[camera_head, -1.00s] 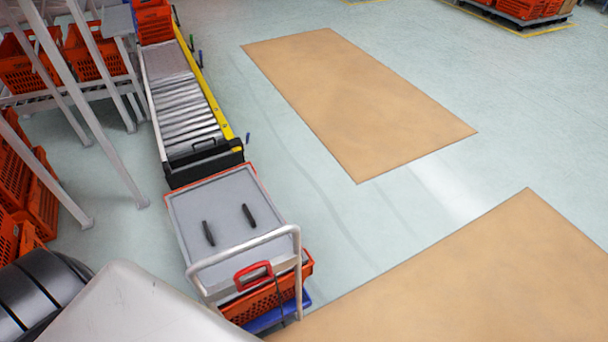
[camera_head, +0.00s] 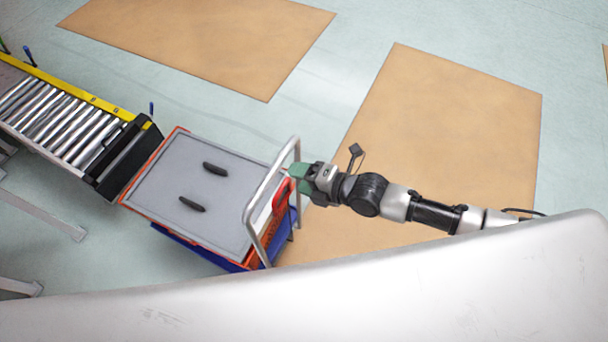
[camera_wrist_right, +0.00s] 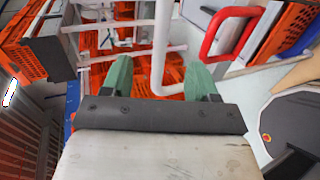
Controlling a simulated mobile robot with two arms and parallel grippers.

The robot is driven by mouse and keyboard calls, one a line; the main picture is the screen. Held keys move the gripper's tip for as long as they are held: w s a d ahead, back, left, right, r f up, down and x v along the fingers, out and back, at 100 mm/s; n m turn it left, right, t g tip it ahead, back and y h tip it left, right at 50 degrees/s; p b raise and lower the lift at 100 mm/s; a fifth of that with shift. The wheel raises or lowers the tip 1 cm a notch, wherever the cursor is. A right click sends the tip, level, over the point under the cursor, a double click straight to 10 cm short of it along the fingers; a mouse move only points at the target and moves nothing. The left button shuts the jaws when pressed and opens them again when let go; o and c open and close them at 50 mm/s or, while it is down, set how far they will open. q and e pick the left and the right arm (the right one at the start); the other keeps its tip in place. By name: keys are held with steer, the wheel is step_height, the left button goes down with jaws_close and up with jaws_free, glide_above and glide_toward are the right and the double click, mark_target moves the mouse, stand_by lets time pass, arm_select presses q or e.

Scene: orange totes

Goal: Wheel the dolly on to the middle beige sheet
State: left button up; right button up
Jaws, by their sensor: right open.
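The dolly is a blue base (camera_head: 190,246) with a white tubular push handle (camera_head: 262,190). It carries orange totes under a grey lid (camera_head: 205,190) with two black grips. The dolly stands at the end of the roller conveyor. Its handle end is by the left edge of a large beige sheet (camera_head: 440,120), which lies between two other beige areas. My right gripper (camera_head: 300,172) is open at the handle. In the right wrist view, a white handle tube passes between its green fingers (camera_wrist_right: 160,80); I cannot tell whether they touch it. My left gripper is out of view.
A second beige sheet (camera_head: 200,30) lies at the top, and a sliver of another (camera_head: 606,60) shows at the right edge. The roller conveyor (camera_head: 65,120) with a yellow rail is at the left. Pale floor between the sheets is clear. A red handle (camera_wrist_right: 225,35) shows beside the tube.

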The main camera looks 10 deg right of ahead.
mark_target(274, 173)
steer(key=b+x, duration=0.2)
steer(key=x, duration=0.4)
steer(key=shift+a+f+b, duration=0.2)
steer(key=shift+a+b, duration=0.1)
steer(key=shift+b, duration=0.05)
steer(key=shift+w+a+f, duration=0.15)
steer(key=shift+w+a, duration=0.3)
steer(key=shift+a, duration=0.05)
jaws_close()
